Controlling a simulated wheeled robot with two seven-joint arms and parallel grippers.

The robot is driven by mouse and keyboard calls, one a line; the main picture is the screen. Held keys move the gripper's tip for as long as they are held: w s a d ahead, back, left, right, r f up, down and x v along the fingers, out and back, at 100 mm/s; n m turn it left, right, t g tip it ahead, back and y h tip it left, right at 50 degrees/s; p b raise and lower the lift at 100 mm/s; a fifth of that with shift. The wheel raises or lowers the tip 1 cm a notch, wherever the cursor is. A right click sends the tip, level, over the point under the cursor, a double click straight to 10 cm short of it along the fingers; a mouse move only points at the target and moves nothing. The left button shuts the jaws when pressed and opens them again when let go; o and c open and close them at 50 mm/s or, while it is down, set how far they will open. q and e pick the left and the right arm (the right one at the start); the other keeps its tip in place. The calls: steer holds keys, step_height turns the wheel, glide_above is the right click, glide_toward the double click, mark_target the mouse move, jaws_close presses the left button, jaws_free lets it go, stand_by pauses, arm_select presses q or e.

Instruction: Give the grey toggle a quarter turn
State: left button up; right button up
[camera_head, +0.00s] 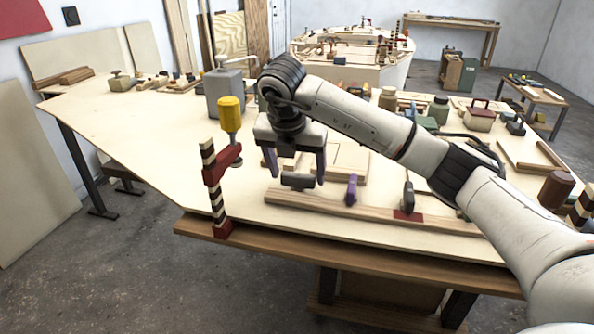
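A dark grey toggle (298,181) sits at the left part of a long wooden strip (325,206) near the table's front edge. Its bar lies roughly along the strip. My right gripper (296,172) points down over it, open, with one purple-grey finger to each side in the picture. I cannot tell whether the fingers touch the toggle. A purple toggle (351,190) stands on the same strip to the right. Farther right is a dark upright piece (408,196) by a red plate. My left gripper is out of view.
A red clamp with a striped bar (216,185) stands at the front edge, left of my gripper. Behind it are a yellow-topped post (230,116) and a grey canister (225,92). Boxes and jars crowd the right back. The plywood (125,125) at left is mostly clear.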

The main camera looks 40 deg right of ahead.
steer(key=shift+o, duration=0.7)
steer(key=shift+r, duration=0.2)
steer(key=p+v, duration=0.1)
steer(key=v, duration=0.9)
steer(key=shift+f, duration=0.1)
